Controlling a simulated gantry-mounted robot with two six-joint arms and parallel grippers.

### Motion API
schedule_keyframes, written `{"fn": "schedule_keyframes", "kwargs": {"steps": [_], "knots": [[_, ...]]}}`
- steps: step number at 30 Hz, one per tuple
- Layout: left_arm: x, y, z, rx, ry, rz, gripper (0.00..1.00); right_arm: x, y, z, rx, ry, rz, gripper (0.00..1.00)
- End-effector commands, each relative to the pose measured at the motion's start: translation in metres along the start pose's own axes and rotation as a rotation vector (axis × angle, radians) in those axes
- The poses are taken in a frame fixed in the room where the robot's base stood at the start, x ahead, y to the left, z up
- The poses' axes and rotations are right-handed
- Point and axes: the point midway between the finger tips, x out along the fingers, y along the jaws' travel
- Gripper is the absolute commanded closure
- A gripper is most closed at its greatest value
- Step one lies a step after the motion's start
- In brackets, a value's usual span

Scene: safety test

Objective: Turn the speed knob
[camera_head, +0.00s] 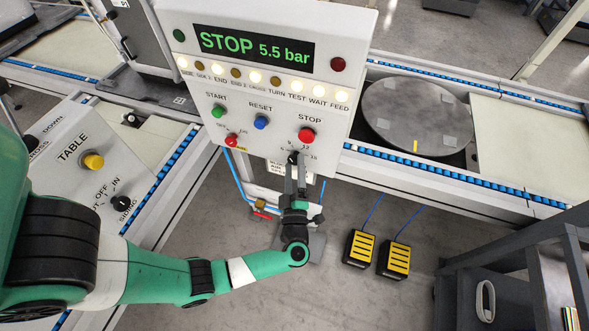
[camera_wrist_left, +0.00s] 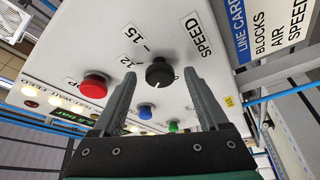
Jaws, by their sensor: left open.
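The speed knob is a round black dial in the left wrist view (camera_wrist_left: 159,72), on the light panel beside the printed word SPEED, with 12 and 15 legible near it. It has a small white mark on its edge. In the head view the knob (camera_head: 293,157) sits low on the panel, partly hidden by my fingers. My left gripper (camera_head: 296,166) is open, pointing up at the panel, one finger on each side of the knob's line. I cannot tell whether the fingertips touch it. My right gripper is not in view.
The control panel (camera_head: 262,88) shows STOP 5.5 bar. Near the knob are a red STOP button (camera_head: 306,135), a blue RESET button (camera_head: 261,122) and a green START button (camera_head: 218,111). A second panel with a yellow button (camera_head: 93,161) stands left. A turntable (camera_head: 415,112) lies right.

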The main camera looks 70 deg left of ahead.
Motion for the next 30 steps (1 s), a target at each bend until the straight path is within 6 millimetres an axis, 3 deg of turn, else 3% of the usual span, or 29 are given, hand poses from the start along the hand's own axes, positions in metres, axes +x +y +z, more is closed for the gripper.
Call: {"fn": "schedule_keyframes", "kwargs": {"steps": [5,12,18,30], "knots": [[-0.017,0.002,0.001,0.001,-0.005,0.001,0.23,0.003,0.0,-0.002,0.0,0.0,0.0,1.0],[-0.074,0.002,0.002,0.0,-0.009,0.004,0.23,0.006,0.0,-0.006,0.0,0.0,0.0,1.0],[-0.108,0.001,0.001,0.0,-0.004,0.001,0.23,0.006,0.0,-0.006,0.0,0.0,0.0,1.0],[-0.116,0.0,0.0,0.0,0.0,0.0,0.23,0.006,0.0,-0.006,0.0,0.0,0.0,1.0]]}}
